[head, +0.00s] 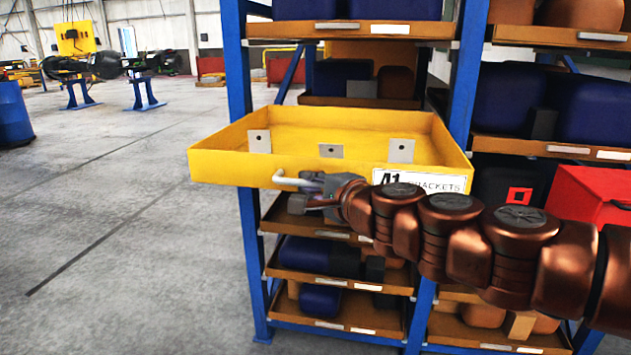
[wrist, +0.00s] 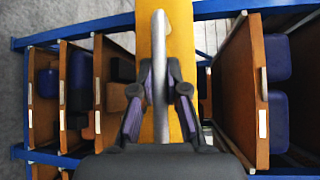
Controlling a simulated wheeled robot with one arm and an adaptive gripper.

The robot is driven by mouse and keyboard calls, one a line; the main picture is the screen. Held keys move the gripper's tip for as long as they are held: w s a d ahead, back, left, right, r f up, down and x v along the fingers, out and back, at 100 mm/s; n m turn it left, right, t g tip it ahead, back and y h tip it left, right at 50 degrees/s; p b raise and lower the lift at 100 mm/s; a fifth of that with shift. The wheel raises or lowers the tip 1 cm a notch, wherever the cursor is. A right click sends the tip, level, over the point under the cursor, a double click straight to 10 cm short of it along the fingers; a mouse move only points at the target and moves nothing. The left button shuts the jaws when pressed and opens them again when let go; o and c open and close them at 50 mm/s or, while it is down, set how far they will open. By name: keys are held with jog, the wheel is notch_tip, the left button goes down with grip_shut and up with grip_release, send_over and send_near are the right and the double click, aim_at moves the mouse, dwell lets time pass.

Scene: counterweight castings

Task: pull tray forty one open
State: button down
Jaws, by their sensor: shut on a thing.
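The yellow tray (head: 230,168) stands well out from the blue rack in the head view, labelled 41 and "brackets" on its front. Several grey metal brackets lie in it. A pale bar handle (head: 290,181) sticks out from its front. My gripper (head: 312,183) is at the handle, shut on it. In the wrist view the handle (wrist: 159,60) runs between the fingers of my gripper (wrist: 160,90), with the yellow tray front (wrist: 182,40) behind it. My arm hides the lower right part of the tray front.
The blue rack (head: 237,60) holds more shelves above and below, with dark blue and orange castings. A red bin (head: 590,195) is at the right. A blue drum (head: 12,112) stands at the far left. The grey floor (head: 110,250) left of the rack is clear.

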jog(key=c, duration=1.2)
grip_release()
jog(key=shift+s, duration=0.1)
jog(key=shift+v, duration=3.7)
jog(key=shift+d, duration=0.1)
